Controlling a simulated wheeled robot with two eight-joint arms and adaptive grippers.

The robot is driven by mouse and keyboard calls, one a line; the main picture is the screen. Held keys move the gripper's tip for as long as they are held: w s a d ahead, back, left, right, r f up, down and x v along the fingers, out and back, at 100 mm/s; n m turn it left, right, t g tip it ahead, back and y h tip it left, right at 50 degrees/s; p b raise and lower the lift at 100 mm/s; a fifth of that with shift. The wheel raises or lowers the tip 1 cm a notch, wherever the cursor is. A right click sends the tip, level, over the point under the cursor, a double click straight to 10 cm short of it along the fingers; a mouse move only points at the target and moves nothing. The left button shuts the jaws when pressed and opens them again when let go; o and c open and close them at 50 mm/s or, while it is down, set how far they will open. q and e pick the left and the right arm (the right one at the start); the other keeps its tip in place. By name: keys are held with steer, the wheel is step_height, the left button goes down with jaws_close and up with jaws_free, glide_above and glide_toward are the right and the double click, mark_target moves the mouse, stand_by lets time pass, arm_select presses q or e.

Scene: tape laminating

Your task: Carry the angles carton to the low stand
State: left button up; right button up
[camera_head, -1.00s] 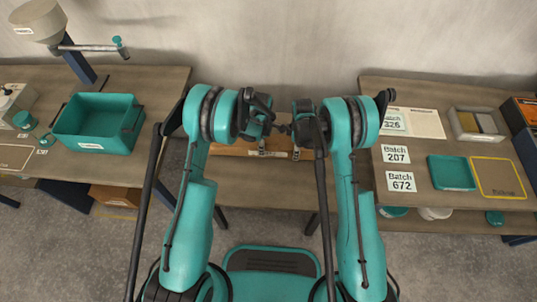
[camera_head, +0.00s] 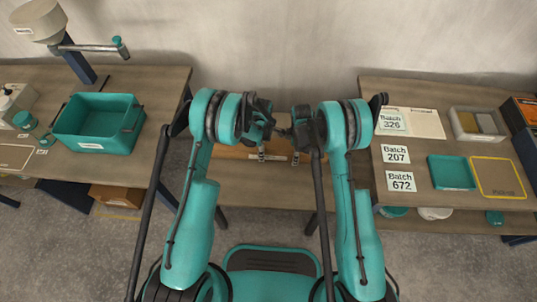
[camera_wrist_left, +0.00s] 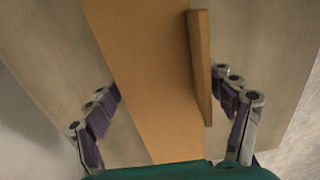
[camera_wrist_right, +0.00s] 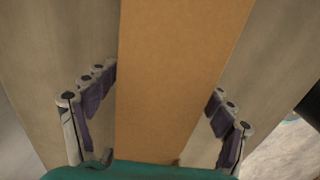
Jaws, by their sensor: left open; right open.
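A long cardboard-brown carton, which I take for the angles carton (camera_head: 277,148), lies on the middle table, partly hidden by my arms. No label on it is readable. My left gripper (camera_head: 262,153) is open, its fingers on either side of the carton (camera_wrist_left: 150,80) in the left wrist view. I cannot tell which surface is the low stand.
The left table (camera_head: 30,180) holds a teal bin (camera_head: 97,123). A brown box (camera_head: 117,195) sits beneath it by a yellow floor mark. The right table (camera_head: 433,180) holds batch cards, a teal tray (camera_head: 451,173) and a parts box (camera_head: 478,124). The middle table's front (camera_head: 265,193) is clear.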

arm_select(q)
step_height(320, 180, up, 12)
steer(key=shift+f, duration=0.1)
arm_select(e)
steer(key=shift+r, duration=0.3)
step_height(320, 180, up, 11)
steer(key=shift+r, duration=0.2)
stand_by(0.4)
